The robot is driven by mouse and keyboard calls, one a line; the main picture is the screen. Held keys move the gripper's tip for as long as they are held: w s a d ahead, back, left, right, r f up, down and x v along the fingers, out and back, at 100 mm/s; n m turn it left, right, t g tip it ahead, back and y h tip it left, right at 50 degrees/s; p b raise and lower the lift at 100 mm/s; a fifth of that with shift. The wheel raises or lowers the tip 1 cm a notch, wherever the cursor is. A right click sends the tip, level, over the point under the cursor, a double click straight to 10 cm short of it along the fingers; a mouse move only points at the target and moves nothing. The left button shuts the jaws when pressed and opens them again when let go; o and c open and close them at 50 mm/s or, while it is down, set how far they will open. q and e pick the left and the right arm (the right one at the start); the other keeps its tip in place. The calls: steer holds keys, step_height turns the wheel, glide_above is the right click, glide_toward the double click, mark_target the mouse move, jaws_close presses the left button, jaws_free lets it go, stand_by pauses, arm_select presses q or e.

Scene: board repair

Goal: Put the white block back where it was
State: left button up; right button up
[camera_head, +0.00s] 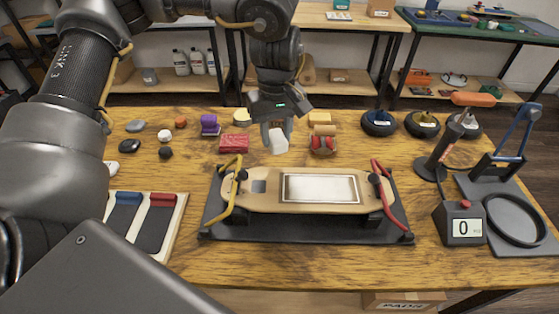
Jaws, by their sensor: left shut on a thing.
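The white block (278,142) is held between the fingers of my left gripper (277,136), tilted and above the table. The gripper is shut on it. Its fingers point down, just behind the wooden board (265,202). The board lies in a black stand (300,232) with a yellow clamp on the left and a red clamp on the right. My right gripper is not in view.
A tray (168,235) lies at the left. Bare wood shows along the front edge.

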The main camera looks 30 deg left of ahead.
arm_select(q)
steer(key=shift+w+f, duration=0.1)
steer(key=shift+f, duration=0.3)
steer(key=shift+a+r, duration=0.1)
steer(key=shift+r, duration=0.05)
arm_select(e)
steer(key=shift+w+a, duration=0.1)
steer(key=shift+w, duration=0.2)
